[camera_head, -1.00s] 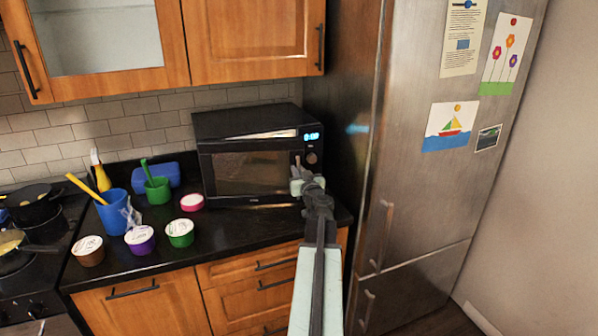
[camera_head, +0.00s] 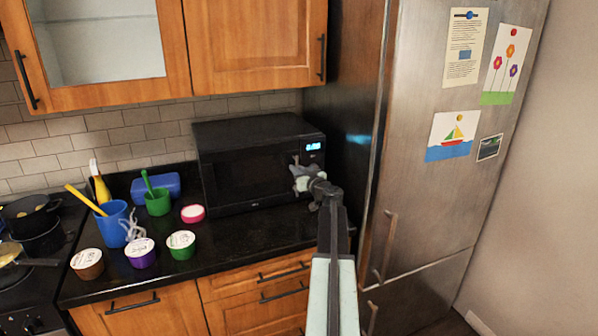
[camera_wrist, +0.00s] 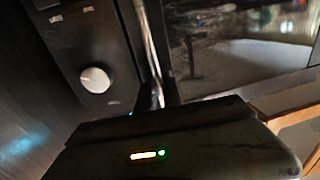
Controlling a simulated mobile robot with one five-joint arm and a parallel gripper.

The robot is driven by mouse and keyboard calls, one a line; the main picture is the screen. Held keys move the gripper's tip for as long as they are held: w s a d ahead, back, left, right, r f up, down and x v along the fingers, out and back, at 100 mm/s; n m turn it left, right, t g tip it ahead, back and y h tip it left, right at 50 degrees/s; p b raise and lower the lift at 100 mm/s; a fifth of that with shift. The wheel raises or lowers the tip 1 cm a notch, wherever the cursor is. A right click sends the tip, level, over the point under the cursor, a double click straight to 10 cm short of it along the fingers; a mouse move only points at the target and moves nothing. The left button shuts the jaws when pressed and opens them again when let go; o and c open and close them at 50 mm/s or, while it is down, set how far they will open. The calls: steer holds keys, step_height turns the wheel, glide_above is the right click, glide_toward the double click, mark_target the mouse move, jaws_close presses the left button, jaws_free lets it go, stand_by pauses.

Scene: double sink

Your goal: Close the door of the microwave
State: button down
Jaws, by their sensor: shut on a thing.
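The black microwave (camera_head: 258,160) stands on the counter against the tiled wall, beside the fridge. Its door (camera_head: 245,180) looks flush, or nearly flush, with the front in the head view; I cannot tell whether a thin gap remains. My gripper (camera_head: 303,177) is at the right edge of the door. In the wrist view my gripper (camera_wrist: 160,100) is shut on the silver vertical door handle (camera_wrist: 152,45). The control panel with its knob (camera_wrist: 96,80) is left of the handle, and dark door glass is to the right.
A purple cup (camera_head: 140,253), a green cup (camera_head: 181,246) and a pink-rimmed tub (camera_head: 193,213) stand on the counter left of and before the microwave. The steel fridge (camera_head: 410,180) stands close on the right. The counter directly before the microwave is clear.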

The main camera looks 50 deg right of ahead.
steer(key=shift+d+r, duration=0.1)
steer(key=shift+d, duration=0.15)
steer(key=c, duration=1.5)
jaws_free()
steer(key=shift+a, duration=0.1)
steer(key=v, duration=0.7)
steer(key=shift+s+a, duration=0.15)
steer(key=shift+s, duration=0.2)
